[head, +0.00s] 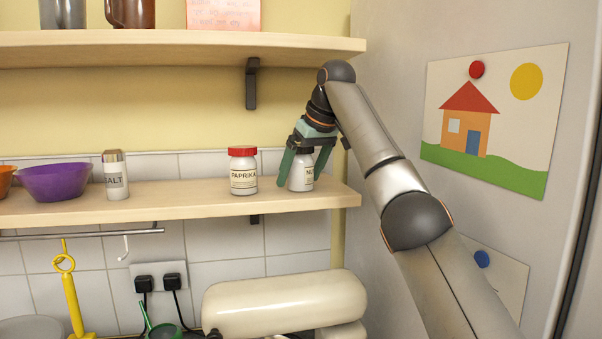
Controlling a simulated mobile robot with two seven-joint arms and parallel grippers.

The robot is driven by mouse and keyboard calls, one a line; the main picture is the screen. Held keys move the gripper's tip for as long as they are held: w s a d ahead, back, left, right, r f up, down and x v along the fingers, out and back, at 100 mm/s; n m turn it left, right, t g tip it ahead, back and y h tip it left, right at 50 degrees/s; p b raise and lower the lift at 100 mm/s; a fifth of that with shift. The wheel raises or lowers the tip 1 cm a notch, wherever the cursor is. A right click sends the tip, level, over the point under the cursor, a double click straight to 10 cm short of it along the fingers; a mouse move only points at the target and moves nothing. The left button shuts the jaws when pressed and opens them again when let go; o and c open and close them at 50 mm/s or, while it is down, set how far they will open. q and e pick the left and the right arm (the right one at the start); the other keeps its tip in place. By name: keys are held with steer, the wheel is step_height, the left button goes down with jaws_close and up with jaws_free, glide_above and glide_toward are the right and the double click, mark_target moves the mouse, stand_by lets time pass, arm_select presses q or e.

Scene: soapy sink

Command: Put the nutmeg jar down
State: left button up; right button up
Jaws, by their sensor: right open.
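The nutmeg jar (301,176) is white with a label of which only the first letters show. It stands upright on the lower shelf (190,205) near its right end. My right gripper (303,172) comes down over the jar from above, with its green fingers on either side of it. The gripper is open, and its body hides the jar's top. I cannot tell whether a finger touches the jar. My left gripper is not in view.
A red-lidded paprika jar (243,171) stands just left of the gripper. A salt shaker (115,175) and a purple bowl (62,182) stand farther left. The upper shelf (180,47) overhangs, with a black bracket (252,83). The shelf between salt and paprika is clear.

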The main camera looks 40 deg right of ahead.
mark_target(308, 152)
steer(key=shift+r, duration=0.25)
steer(key=v, duration=0.7)
steer(key=shift+s+r, duration=0.1)
steer(key=shift+s, duration=0.05)
